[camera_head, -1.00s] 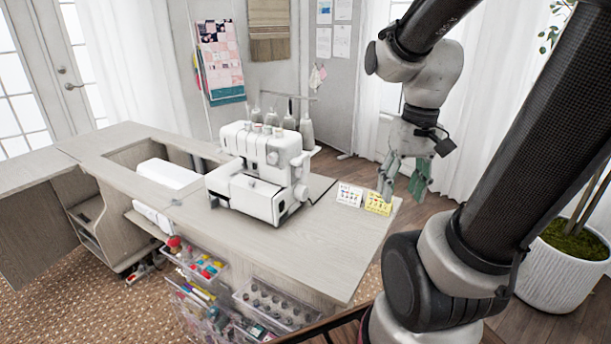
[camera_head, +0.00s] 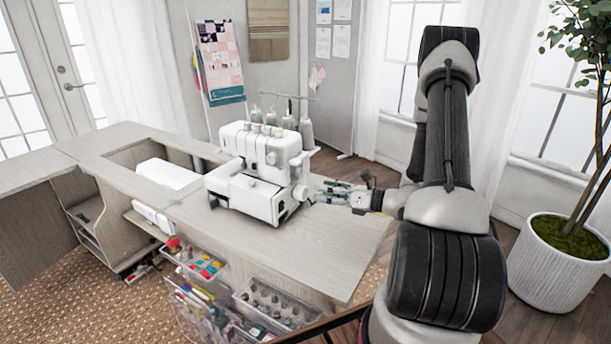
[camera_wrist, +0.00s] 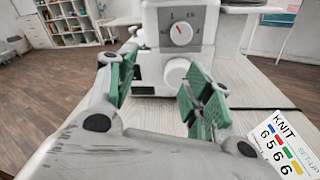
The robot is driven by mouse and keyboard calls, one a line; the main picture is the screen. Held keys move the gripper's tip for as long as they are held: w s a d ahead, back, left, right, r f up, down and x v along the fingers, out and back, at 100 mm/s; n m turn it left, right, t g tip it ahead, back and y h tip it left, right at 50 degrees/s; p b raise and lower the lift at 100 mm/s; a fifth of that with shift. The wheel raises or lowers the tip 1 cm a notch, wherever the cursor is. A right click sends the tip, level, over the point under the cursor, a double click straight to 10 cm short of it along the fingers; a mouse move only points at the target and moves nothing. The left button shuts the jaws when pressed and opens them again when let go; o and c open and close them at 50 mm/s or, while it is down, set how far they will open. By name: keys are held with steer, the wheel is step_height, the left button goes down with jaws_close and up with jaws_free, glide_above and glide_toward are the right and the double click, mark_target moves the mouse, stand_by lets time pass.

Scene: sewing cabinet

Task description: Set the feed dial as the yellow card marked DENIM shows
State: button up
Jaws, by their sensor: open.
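The white sewing machine (camera_head: 245,196) stands on the cabinet top, and its end face fills the upper middle of the wrist view. There, a round dial face (camera_wrist: 181,33) has a red pointer aimed roughly upward; its small figures are hard to read. A plain white round knob (camera_wrist: 176,72) sits below it. My gripper (camera_head: 320,190) is level with the machine's right end. In the wrist view, its green-padded fingers (camera_wrist: 158,68) are spread open and empty, with the knob ahead between them. The yellow DENIM card is not visible in either current view.
A white card marked KNIT (camera_wrist: 277,145), with coloured bars and figures, is at the lower right of the wrist view. The cabinet top (camera_head: 330,250) is clear at front right. Thread cones (camera_head: 290,118) stand behind the machine. Clear drawers (camera_head: 275,305) stick out below the top.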

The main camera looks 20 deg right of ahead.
mark_target(302, 173)
steer(key=w+a, duration=0.1)
steer(key=w, duration=0.2)
steer(key=w+a+r+m+t, duration=0.1)
steer(key=w, duration=0.1)
steer(key=w+a+r+m+t, duration=0.1)
steer(key=w, duration=0.2)
steer(key=shift+w+h, duration=0.3)
steer(key=shift+h, duration=0.1)
steer(key=c, duration=1.1)
